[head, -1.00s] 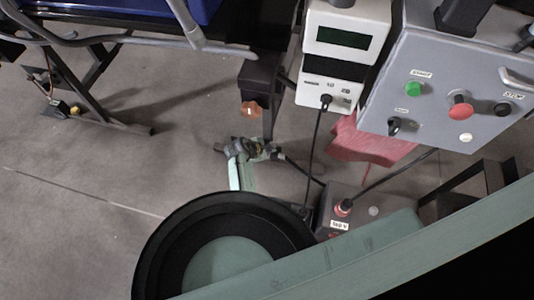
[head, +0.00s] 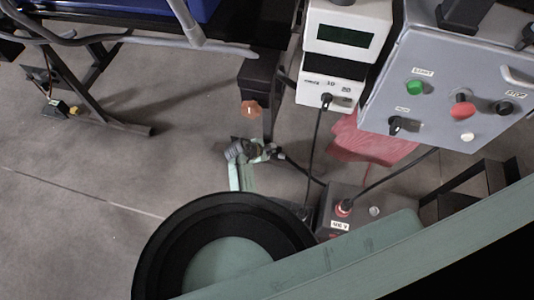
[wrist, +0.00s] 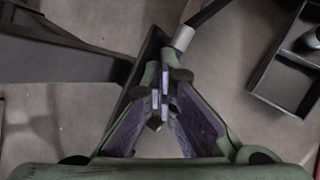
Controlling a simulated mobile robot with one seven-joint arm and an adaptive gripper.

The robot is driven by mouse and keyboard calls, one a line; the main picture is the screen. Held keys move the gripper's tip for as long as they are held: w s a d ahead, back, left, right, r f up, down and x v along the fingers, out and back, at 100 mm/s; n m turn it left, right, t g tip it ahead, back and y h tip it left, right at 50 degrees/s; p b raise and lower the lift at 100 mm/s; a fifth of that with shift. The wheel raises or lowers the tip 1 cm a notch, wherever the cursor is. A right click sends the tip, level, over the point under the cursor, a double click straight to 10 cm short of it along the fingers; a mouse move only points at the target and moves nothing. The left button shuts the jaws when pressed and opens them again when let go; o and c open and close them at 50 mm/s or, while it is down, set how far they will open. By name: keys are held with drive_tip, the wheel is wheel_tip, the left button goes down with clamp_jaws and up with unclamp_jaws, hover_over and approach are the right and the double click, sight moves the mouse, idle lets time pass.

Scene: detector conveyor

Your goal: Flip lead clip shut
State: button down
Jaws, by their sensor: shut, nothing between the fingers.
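My gripper (wrist: 163,98) is shut and empty in the wrist view, its green fingers meeting at the tips. A grey cylindrical lead end (wrist: 183,37) with a dark lead running up and right lies just beyond the tips, a little to their right. It looks apart from them, but I cannot tell the depth. In the head view a small grey and dark cluster (head: 250,151) sits mid-picture, with a black cable leading right from it. I cannot separate the clip from my fingers there, nor tell whether it is open or closed.
A white meter (head: 333,75) and a grey control box (head: 437,90) with buttons stand at upper right. A grey supply box (head: 370,212) with cables is below. A black post (head: 259,75) stands above the cluster. Bare floor (head: 110,175) lies left.

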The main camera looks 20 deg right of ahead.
drive_tip(key=shift+s+a+f+b, duration=0.15)
drive_tip(key=shift+f+b, duration=0.55)
drive_tip(key=shift+f, duration=0.5)
idle(0.7)
drive_tip(key=shift+r, duration=0.15)
drive_tip(key=shift+w+d+r+p, duration=0.15)
drive_tip(key=shift+r+p, duration=0.85)
drive_tip(key=shift+p, duration=0.05)
drive_tip(key=shift+w+d+r+p, duration=0.1)
drive_tip(key=shift+w+r+p, duration=0.05)
drive_tip(key=shift+r+p, duration=0.85)
drive_tip(key=r+p, duration=0.4)
drive_tip(key=shift+w+d+r, duration=0.25)
drive_tip(key=shift+w+r, duration=0.1)
drive_tip(key=shift+r, duration=0.05)
drive_tip(key=shift+a, duration=0.1)
